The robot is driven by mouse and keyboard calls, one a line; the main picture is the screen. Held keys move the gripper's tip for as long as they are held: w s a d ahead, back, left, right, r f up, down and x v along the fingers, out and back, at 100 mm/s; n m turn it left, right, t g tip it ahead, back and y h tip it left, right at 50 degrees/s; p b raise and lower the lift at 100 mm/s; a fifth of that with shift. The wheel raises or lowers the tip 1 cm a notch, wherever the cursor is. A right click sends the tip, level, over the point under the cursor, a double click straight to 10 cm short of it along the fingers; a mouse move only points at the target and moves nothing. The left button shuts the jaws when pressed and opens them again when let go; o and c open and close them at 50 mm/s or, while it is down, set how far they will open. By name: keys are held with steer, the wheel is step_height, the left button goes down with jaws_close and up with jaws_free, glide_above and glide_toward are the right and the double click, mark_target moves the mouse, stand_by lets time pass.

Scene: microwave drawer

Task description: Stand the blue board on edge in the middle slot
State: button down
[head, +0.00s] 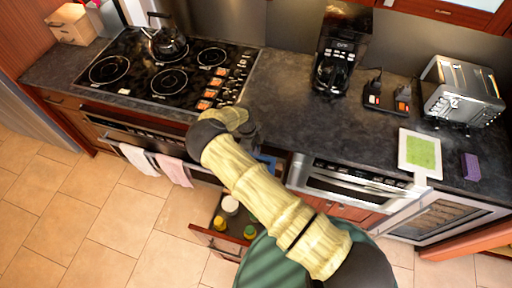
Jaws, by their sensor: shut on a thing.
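The blue board (265,160) shows only as a small blue patch beside my arm, over the open drawer area at the counter's front edge. My arm hides most of it. My gripper (254,142) is at the counter's front edge, shut on the blue board; its fingertips are mostly hidden. The open drawer (212,241) below holds a white-topped jar (230,203) and yellow- and green-topped items (220,222). I cannot make out the middle slot, and the board's tilt is unclear.
A cooktop (170,68) with a kettle (165,38) is at left. A coffee maker (338,55), a toaster (460,92), a green-centred white board (420,154) and a purple block (470,166) stand right. A microwave drawer (345,185) is right of my arm. The middle counter is clear.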

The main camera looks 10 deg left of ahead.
steer(key=shift+s+a+f, duration=0.1)
steer(key=shift+f, duration=0.6)
steer(key=shift+f+b, duration=0.1)
steer(key=shift+b, duration=0.2)
steer(key=shift+f+b, duration=0.3)
steer(key=shift+f, duration=0.1)
steer(key=shift+f+b, duration=0.95)
steer(key=shift+f, duration=0.6)
steer(key=shift+f+b, duration=1.05)
steer(key=shift+f, duration=0.5)
